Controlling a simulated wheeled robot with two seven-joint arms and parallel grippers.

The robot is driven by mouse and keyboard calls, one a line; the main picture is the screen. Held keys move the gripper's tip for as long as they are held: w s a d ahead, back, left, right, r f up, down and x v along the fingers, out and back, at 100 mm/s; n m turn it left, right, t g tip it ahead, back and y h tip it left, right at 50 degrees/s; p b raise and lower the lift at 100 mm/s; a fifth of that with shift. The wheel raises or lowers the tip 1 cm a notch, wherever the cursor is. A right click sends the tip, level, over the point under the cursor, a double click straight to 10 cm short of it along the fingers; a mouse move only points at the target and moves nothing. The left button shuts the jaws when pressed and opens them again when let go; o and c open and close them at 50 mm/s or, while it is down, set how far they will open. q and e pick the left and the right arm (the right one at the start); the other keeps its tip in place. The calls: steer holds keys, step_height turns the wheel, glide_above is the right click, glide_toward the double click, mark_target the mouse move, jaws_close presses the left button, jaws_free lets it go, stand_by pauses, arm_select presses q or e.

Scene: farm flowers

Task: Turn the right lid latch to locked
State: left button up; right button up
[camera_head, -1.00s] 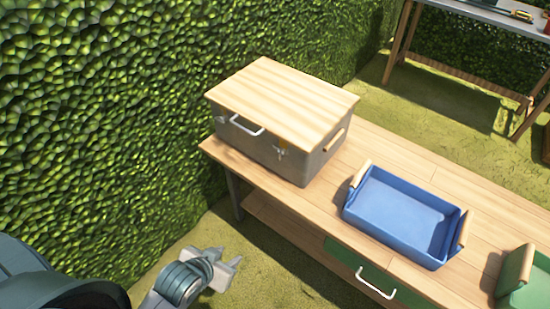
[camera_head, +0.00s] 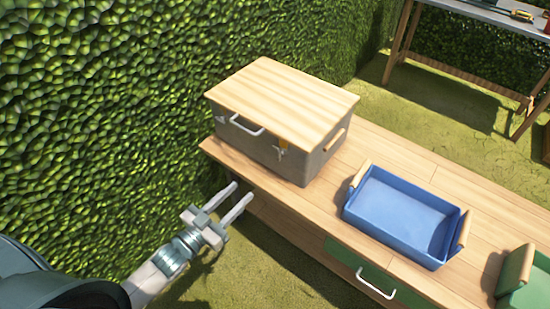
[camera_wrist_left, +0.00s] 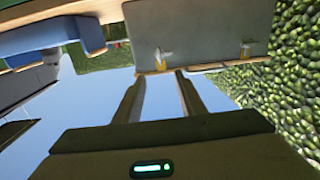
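The grey box (camera_head: 262,148) with a pale wooden lid (camera_head: 283,98) stands at the back left end of the wooden table. Its right lid latch (camera_head: 282,146), partly orange-yellow, is on the front face right of the white handle (camera_head: 247,126). The latch also shows in the left wrist view (camera_wrist_left: 160,57), above the fingers. The left latch (camera_head: 220,119) is grey-white; it shows in the wrist view too (camera_wrist_left: 247,49). My left gripper (camera_head: 242,191) is open and empty, in front of and below the box, apart from it. My right gripper is not in view.
A blue tray (camera_head: 400,215) with wooden handles stands right of the box. A green tray (camera_head: 520,285) is at the right edge. The table front has a green drawer (camera_head: 345,262) with a white handle. A hedge (camera_head: 100,100) rises at the left.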

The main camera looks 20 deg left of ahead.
mark_target(278, 156)
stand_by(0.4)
